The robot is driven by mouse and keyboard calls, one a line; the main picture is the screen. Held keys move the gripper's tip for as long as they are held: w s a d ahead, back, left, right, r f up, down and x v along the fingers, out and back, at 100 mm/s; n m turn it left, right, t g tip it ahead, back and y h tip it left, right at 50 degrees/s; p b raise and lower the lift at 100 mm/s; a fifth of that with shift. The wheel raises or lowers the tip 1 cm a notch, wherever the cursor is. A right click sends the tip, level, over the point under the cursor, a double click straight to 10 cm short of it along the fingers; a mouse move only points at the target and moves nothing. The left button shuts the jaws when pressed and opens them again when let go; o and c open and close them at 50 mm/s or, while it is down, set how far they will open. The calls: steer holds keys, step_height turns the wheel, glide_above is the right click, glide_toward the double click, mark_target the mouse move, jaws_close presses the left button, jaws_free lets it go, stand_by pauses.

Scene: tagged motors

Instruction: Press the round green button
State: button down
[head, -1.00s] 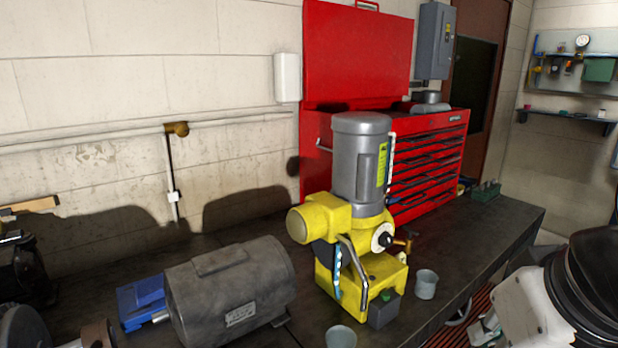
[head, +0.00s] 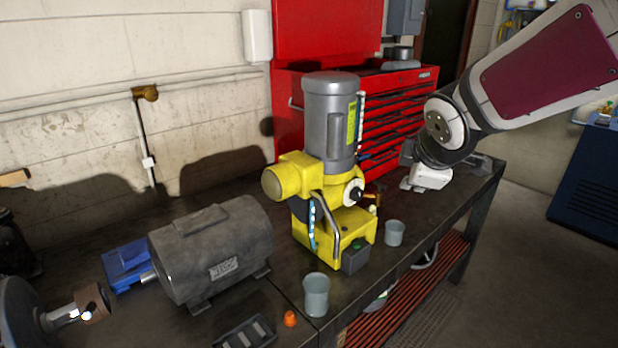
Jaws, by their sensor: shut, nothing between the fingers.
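The round green button (head: 357,244) sits on top of a small dark box (head: 355,260) at the front foot of the yellow machine (head: 330,226) with the upright grey motor (head: 329,118). The button looks small but unobstructed in the head view. My arm reaches in from the upper right. My gripper (head: 408,185) is low over the bench to the right of and behind the button, clear of it. It is shut and empty. Its fingertips are small and partly hidden by the wrist.
A grey cup (head: 394,233) stands right of the dark box, another cup (head: 316,294) in front of it. An orange piece (head: 290,318) and dark tray (head: 246,333) lie at the front. A grey motor (head: 212,252) lies left. The red tool chest (head: 410,95) stands behind.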

steer(key=w+a+f+n+y+p, duration=0.1)
steer(key=w+f+n, duration=0.4)
steer(key=w+n, duration=0.3)
steer(key=n+y+p, duration=0.2)
steer(key=n+y, duration=0.1)
steer(key=n, duration=0.5)
glide_above(356, 233)
steer(key=s, duration=0.2)
step_height(356, 233, down, 8)
steer(key=shift+s+d+f+t, duration=0.2)
steer(key=shift+d+f+t, duration=0.1)
steer(key=shift+t, duration=0.1)
steer(key=shift+b, duration=0.3)
step_height(356, 233, down, 8)
steer(key=b, duration=0.5)
steer(key=shift+w+r, duration=0.1)
steer(key=shift+r, duration=0.05)
steer(key=shift+f+b, duration=0.5)
steer(key=shift+b, duration=0.1)
steer(key=shift+f, duration=0.1)
steer(key=shift+f+b, duration=0.3)
steer(key=shift+b, duration=0.05)
